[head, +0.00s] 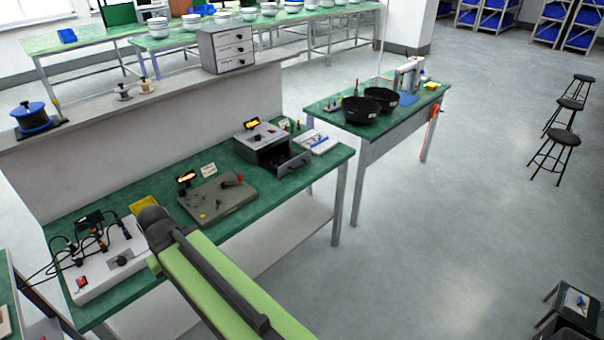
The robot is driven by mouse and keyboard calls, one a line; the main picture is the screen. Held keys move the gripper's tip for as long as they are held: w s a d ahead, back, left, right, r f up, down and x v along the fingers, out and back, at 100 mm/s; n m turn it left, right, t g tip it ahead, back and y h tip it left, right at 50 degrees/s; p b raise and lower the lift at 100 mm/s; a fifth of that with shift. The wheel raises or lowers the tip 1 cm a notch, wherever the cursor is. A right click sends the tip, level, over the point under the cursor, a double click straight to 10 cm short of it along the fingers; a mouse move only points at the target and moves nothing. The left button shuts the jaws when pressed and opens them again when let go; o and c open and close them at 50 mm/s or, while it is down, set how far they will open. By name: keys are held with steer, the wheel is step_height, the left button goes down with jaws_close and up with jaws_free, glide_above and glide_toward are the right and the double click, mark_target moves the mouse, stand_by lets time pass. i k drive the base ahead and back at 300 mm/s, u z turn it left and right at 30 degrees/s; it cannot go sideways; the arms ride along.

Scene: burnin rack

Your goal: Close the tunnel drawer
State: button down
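The tunnel (262,134) is a grey box with an amber display on top, at the right part of the green bench. Its drawer (292,163) is pulled out towards the front right, with its dark inside showing. My green and black arm reaches up from the bottom edge to the left part of the bench, well to the left of the drawer. I cannot make out gripper fingers at its end.
A grey-green plate fixture (217,196) lies left of the tunnel, and a white wired box (104,262) at the bench's left end. A white tray (314,142) stands just right of the drawer. A second table (385,125) holds black bowls (360,110).

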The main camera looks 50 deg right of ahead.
mark_target(283, 160)
steer(key=z, duration=0.15)
steer(key=i, duration=0.95)
steer(key=u, duration=0.1)
